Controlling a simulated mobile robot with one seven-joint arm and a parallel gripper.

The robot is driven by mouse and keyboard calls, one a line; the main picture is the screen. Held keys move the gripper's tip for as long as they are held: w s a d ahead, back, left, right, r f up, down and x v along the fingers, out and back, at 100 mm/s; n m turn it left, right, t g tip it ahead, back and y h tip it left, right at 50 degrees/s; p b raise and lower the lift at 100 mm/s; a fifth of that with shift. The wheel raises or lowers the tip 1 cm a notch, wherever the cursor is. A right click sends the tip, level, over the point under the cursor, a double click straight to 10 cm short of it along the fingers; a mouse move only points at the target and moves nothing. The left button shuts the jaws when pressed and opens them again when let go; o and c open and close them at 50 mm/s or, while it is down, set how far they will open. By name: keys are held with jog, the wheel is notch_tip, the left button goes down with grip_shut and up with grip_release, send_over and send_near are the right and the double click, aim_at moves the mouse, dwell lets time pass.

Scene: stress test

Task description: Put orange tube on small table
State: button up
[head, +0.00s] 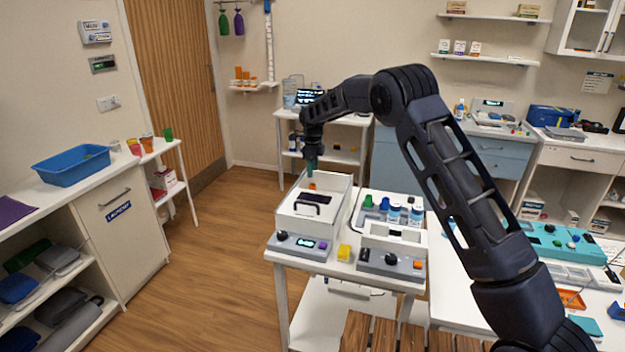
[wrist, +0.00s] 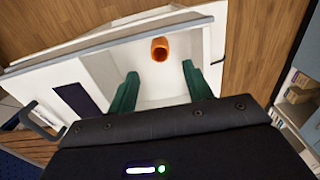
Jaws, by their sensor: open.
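An orange tube (wrist: 160,49) stands inside an open white box-shaped device (wrist: 104,68), near its far wall in the wrist view. In the head view only a small orange patch of the tube (head: 312,186) shows inside the device (head: 331,222). My gripper (head: 311,165) points down just above it. In the wrist view my gripper (wrist: 158,70) has its two green fingers apart, with nothing between the tips; the tube is beyond them, apart from both. A small white table (head: 168,148) with colored cups stands at the left by the door.
A blue bin (head: 72,165) sits on the left counter. The wooden floor (head: 215,250) between is clear.

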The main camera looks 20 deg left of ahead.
jog(key=shift+r, duration=1.25)
jog(key=d+r+n, duration=0.4)
jog(key=d+r, duration=0.9)
jog(key=d, duration=0.6)
jog(key=s+d+r+n+t+y, duration=0.15)
jog(key=s+d+r, duration=0.3)
jog(key=d, duration=0.45)
jog(key=s+d+r+n, duration=0.25)
jog(key=d+r, duration=0.25)
jog(key=d, duration=0.4)
jog(key=s+d+r+n+t, duration=0.2)
jog(key=s+d+n, duration=0.3)
jog(key=s+d, duration=1.1)
jog(key=s+d+f+n, duration=0.2)
jog(key=s+d+f, duration=0.1)
jog(key=s, duration=0.5)
jog(key=s+d+f+n+t+h, duration=0.1)
jog(key=s+d+f+n, duration=0.2)
jog(key=s+d, duration=0.2)
jog(key=s, duration=0.3)
jog(key=shift+f, duration=0.2)
